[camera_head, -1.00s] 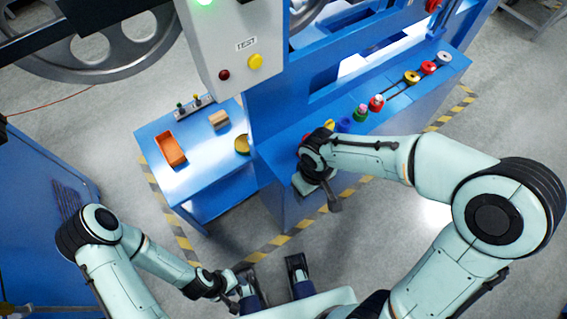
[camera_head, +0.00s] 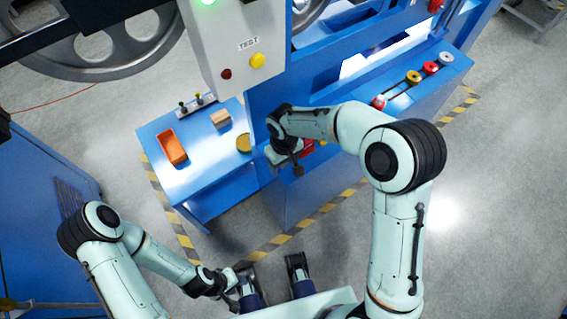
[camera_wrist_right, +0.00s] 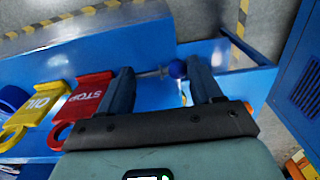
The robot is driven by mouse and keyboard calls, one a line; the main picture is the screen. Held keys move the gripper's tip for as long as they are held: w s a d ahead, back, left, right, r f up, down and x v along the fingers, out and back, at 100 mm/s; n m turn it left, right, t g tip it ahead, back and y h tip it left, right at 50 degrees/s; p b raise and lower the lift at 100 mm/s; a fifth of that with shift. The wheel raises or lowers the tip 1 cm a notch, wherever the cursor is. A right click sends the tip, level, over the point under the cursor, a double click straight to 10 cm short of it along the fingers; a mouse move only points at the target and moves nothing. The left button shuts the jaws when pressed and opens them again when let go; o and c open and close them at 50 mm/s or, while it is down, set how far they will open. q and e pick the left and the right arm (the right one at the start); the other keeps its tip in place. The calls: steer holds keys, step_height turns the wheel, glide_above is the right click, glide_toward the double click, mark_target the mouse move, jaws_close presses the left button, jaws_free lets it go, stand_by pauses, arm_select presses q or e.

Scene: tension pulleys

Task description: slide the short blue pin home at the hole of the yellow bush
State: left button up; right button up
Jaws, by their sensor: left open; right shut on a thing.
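My right gripper (camera_head: 285,158) is over the left end of the blue machine bench, beside the lower side table. In the right wrist view its fingers (camera_wrist_right: 162,74) stand either side of a small blue round head with a thin grey shank, seemingly the short blue pin (camera_wrist_right: 177,69). The exact contact is unclear. A small yellow round part (camera_head: 413,77) in the row along the bench may be the yellow bush; its hole cannot be made out. My left gripper (camera_head: 232,283) is open and empty, low near my base, away from the bench.
The side table holds an orange tray (camera_head: 172,148), a wooden block (camera_head: 220,118) and a yellow round tin (camera_head: 243,143). A red STOP tag (camera_wrist_right: 88,95) and a yellow tag (camera_wrist_right: 35,108) lie near the right gripper. A control box (camera_head: 232,50) hangs above.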

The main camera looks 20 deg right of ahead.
steer(key=shift+w+f, duration=0.1)
steer(key=shift+f, duration=0.5)
steer(key=shift+f, duration=0.15)
steer(key=o, duration=1)
steer(key=r, duration=0.4)
steer(key=r+p, duration=0.1)
steer(key=r, duration=0.8)
steer(key=shift+a+r+p, duration=0.2)
steer(key=shift+a+p, duration=0.05)
steer(key=shift+p, duration=0.05)
